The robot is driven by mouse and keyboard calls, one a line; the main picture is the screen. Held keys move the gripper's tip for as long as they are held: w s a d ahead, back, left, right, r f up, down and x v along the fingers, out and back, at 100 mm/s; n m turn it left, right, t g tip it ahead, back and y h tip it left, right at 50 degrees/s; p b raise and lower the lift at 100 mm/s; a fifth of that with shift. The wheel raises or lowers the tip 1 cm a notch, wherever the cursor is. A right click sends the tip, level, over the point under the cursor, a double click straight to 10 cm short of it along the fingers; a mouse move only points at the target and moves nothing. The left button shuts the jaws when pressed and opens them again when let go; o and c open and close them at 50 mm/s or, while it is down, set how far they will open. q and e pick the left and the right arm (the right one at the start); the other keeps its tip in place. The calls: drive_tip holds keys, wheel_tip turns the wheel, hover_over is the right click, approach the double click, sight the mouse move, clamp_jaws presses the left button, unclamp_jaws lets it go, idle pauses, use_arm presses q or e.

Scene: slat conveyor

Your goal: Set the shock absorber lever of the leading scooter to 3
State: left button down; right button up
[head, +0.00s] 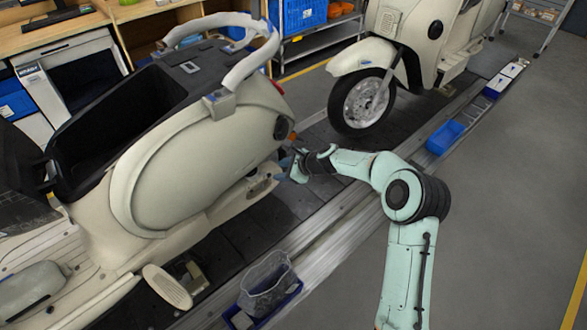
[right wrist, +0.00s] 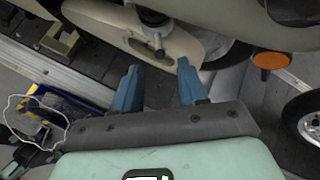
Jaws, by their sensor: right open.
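The near cream scooter (head: 185,165) stands on the slat conveyor at the left, its seat area open. My right gripper (head: 284,163) is beside its rear end, low behind the body. In the right wrist view my gripper (right wrist: 158,66) is open, its two blue fingers apart with nothing between them. A grey cylindrical part with a small tip (right wrist: 157,42), which looks like the shock absorber end, hangs just beyond the fingertips, apart from them. I cannot read any lever setting. My left gripper is not in view.
A second cream scooter (head: 425,28) stands farther along the conveyor (head: 310,232). A blue bin (head: 444,137) and a tray with a clear bag (head: 267,285) sit along the conveyor edge. The grey floor at the right is clear.

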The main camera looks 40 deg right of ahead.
drive_tip(key=v, duration=0.6)
drive_tip(key=shift+r, duration=0.15)
idle(0.3)
